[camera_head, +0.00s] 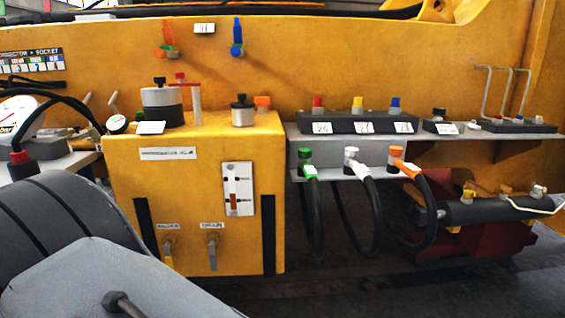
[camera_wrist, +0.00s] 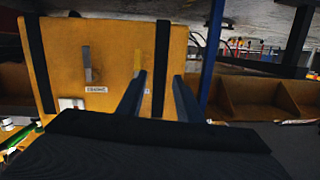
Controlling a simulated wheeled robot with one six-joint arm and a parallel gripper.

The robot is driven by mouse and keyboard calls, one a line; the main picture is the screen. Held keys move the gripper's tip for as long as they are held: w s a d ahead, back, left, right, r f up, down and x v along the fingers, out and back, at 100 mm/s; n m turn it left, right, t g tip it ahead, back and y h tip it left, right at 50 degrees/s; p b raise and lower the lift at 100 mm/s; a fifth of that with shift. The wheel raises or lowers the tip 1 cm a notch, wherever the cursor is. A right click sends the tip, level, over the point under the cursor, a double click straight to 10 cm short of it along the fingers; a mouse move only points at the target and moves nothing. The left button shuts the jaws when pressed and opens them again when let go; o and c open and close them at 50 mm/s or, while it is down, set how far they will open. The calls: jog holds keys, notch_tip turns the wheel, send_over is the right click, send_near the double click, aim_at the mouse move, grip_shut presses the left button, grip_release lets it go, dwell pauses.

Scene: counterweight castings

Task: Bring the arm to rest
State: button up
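My gripper (camera_wrist: 159,75) shows only in the wrist view. Its two dark fingers are spread apart with nothing between them. They point at the yellow tank (camera_wrist: 65,45) with two black straps, which fills the upper left there. A grey valve handle (camera_wrist: 87,66) and a yellow valve handle (camera_wrist: 138,64) are on its face, the yellow one just beyond the left fingertip. No contact is clear. In the head view the tank (camera_head: 225,255) stands left of centre; my gripper is out of that view.
Right of the tank, a grey shelf (camera_head: 300,160) carries plugs with hanging black hoses (camera_head: 315,215). A black cylinder (camera_head: 490,212) lies farther right. The wrist view shows a blue post (camera_wrist: 212,50) and open wooden bins (camera_wrist: 250,95) at right.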

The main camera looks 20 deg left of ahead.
jog(key=w+d+r+g, duration=0.6)
jog(key=w+d+r, duration=0.35)
jog(key=w, duration=0.25)
jog(key=d+r+n+g, duration=0.1)
jog(key=d+r+g, duration=0.15)
jog(key=d, duration=0.45)
jog(key=s+d+r+g+h, duration=0.15)
jog(key=s+d, duration=0.35)
jog(key=d, duration=0.8)
jog(key=s+d+r+g+h, duration=0.1)
jog(key=s+d+g+h, duration=0.3)
jog(key=d, duration=0.9)
jog(key=s+d+r+g+h, duration=0.1)
jog(key=s+d, duration=0.5)
jog(key=d, duration=0.7)
jog(key=d+r+m+p, duration=0.5)
jog(key=d+r+p, duration=0.8)
jog(key=p, duration=1)
notch_tip(320, 180, up, 3)
jog(key=shift+r, duration=0.2)
jog(key=shift+s, duration=0.1)
jog(key=shift+c, duration=0.2)
